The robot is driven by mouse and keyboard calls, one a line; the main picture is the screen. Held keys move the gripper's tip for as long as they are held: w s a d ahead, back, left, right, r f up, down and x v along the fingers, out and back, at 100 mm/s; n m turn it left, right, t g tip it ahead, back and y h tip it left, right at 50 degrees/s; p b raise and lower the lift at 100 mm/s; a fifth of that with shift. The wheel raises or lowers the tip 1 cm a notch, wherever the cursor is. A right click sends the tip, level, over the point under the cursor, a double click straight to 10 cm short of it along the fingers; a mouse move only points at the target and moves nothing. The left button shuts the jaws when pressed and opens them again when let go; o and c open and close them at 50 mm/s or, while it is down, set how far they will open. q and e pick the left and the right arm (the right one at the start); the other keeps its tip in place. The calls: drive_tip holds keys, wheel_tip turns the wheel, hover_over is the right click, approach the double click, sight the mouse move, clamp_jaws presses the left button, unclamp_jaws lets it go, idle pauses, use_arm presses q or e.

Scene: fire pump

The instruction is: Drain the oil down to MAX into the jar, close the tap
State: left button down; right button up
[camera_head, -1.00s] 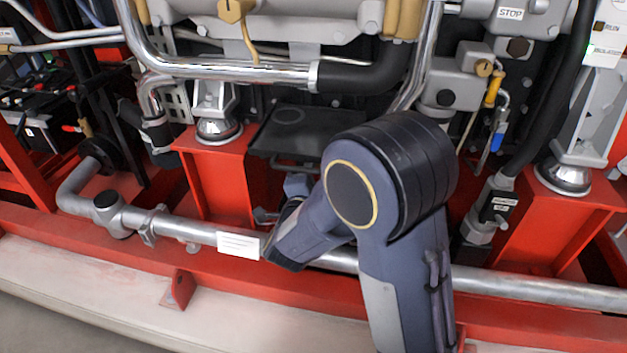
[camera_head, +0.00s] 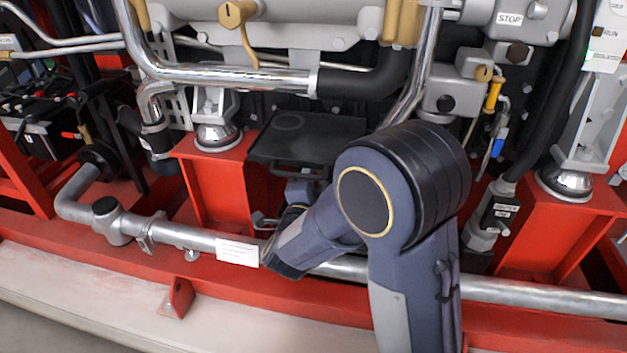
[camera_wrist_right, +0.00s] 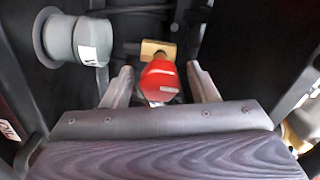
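In the right wrist view, a red tap handle or cap (camera_wrist_right: 160,78) sits on a brass fitting (camera_wrist_right: 158,48). My right gripper (camera_wrist_right: 162,84) is open, with one finger on each side of the red part. A gap shows on both sides, so the fingers do not grip it. In the head view my right arm reaches low toward the engine, and its bent links hide most of the hand and the tap. I cannot make out the jar or an oil level mark. My left gripper is not in view.
A black tray-like plate (camera_head: 308,138) lies under the engine. A silver pipe (camera_head: 190,236) with a white label runs along the red frame (camera_head: 215,190). A grey round fitting (camera_wrist_right: 90,40) stands left of the tap. Dark walls close in on both sides of the hand.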

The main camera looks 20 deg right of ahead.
drive_tip(key=p+v, duration=0.2)
drive_tip(key=v, duration=0.6)
drive_tip(key=shift+w+d, duration=0.1)
drive_tip(key=shift+w, duration=0.05)
idle(0.4)
